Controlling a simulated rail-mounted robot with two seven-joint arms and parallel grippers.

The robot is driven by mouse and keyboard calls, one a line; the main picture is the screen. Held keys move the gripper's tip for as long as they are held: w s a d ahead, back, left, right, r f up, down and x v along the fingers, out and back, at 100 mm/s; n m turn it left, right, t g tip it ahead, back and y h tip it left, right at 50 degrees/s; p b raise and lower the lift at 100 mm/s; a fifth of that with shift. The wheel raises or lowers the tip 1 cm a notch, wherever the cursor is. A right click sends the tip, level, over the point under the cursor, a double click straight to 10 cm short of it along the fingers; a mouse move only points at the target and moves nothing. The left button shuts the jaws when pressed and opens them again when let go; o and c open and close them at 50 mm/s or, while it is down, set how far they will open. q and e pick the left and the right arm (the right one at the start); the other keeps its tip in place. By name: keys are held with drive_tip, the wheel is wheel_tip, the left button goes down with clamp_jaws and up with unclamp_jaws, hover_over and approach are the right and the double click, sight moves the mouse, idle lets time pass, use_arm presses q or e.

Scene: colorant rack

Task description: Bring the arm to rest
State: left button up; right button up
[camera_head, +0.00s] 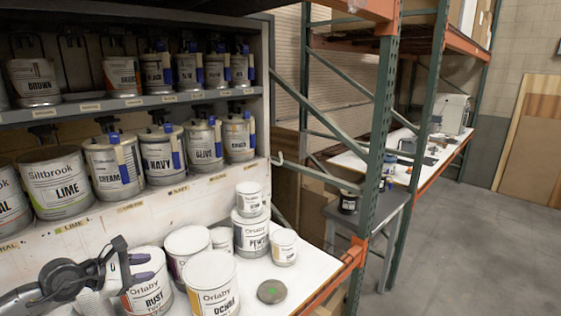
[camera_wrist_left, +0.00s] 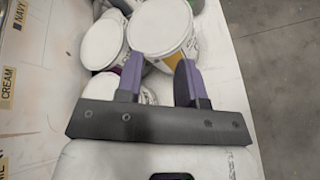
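My left gripper (camera_head: 148,267) comes in from the lower left in the head view, above the white worktop in front of the rack. Its two purple-tipped fingers are spread apart, with no object clamped between them. It overlaps the white RUST can (camera_head: 148,295) in that view; I cannot tell whether they touch. In the left wrist view the left gripper (camera_wrist_left: 160,80) is open, with white cans beyond the fingers, one with a yellow label (camera_wrist_left: 161,28). My right gripper is in neither view.
The OCHRE can (camera_head: 211,285) and several other white cans crowd the worktop (camera_head: 318,262). A dark round disc with a green mark (camera_head: 271,291) lies near its right side. The rack's lower shelf (camera_head: 160,205) holds colorant cans. A green rack post (camera_head: 378,130) stands to the right.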

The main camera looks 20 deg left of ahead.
use_arm(q)
wheel_tip(320, 180, up, 19)
drive_tip(key=s+d+n+t+y, duration=0.1)
drive_tip(key=n+t+y, duration=0.3)
drive_tip(key=n+t, duration=0.55)
drive_tip(key=d+n+t+y, duration=0.2)
drive_tip(key=n+t+y, duration=0.15)
drive_tip(key=n, duration=1.05)
drive_tip(key=s+d+f+n+g+y, duration=0.1)
drive_tip(key=s+d+f+n+g, duration=0.4)
drive_tip(key=f, duration=0.4)
drive_tip(key=s+d+f+n+g+y, duration=0.1)
drive_tip(key=s+d+f+n+g, duration=0.2)
drive_tip(key=f+n, duration=0.55)
drive_tip(key=s+d+f+n+g, duration=0.3)
drive_tip(key=d+f+n+g, duration=0.25)
drive_tip(key=f, duration=0.45)
drive_tip(key=s+d+f+n+g+h, duration=0.2)
drive_tip(key=s+d+f+g, duration=0.2)
drive_tip(key=s+f, duration=0.75)
drive_tip(key=s+d+f+n+g+h, duration=0.2)
drive_tip(key=s+d+f+g, duration=0.2)
drive_tip(key=s+f, duration=0.75)
drive_tip(key=w+p+v, duration=0.2)
drive_tip(key=p+v, duration=0.9)
drive_tip(key=w+d+r+p+v, duration=0.1)
drive_tip(key=w+p+v, duration=0.2)
drive_tip(key=p+v, duration=0.8)
drive_tip(key=shift+r, duration=0.8)
